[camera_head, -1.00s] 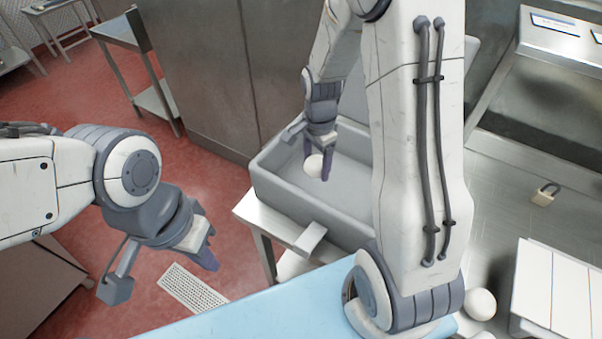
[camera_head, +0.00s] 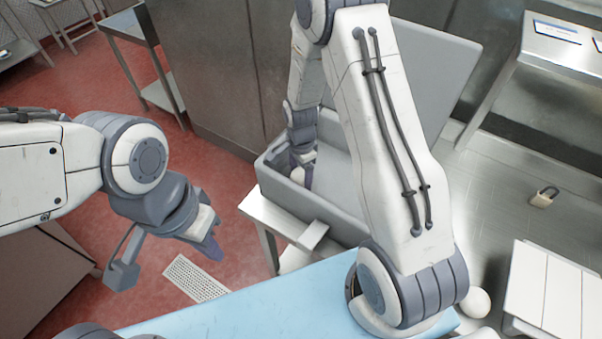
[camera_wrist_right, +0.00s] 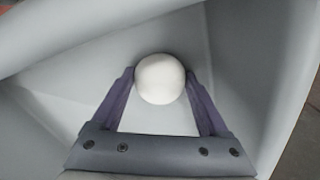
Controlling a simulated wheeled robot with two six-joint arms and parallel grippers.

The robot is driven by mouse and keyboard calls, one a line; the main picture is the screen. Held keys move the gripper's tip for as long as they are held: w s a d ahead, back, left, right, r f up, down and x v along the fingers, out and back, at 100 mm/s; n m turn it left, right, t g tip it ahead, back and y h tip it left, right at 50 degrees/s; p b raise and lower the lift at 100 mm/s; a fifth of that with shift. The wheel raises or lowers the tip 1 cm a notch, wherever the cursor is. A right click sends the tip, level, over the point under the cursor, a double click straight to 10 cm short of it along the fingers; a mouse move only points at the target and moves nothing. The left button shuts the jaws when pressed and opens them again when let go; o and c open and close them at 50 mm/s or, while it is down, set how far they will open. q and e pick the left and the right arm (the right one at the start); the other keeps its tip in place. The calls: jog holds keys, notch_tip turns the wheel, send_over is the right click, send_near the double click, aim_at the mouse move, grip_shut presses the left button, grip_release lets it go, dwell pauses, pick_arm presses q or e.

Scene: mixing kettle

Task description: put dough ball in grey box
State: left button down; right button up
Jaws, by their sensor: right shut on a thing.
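The grey box (camera_head: 345,216) stands open on a metal table, its lid raised behind my right arm. My right gripper (camera_head: 303,176) reaches down inside the left part of the box. It is shut on a white dough ball (camera_head: 298,173), which is partly hidden in the head view. The right wrist view shows the dough ball (camera_wrist_right: 160,79) between the two purple fingers, with grey box walls (camera_wrist_right: 60,75) around it. I cannot tell whether the ball touches the box floor.
Another white ball (camera_head: 474,303) lies beside my right arm's base, right of a light blue surface (camera_head: 240,300). A padlock (camera_head: 544,196) lies on the metal surface. White boards (camera_head: 550,290) are at the lower right. A metal side table (camera_head: 128,28) stands at the back left.

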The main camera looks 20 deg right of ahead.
jog(key=shift+f, duration=0.2)
jog(key=o, duration=1.3)
jog(key=shift+r, duration=0.1)
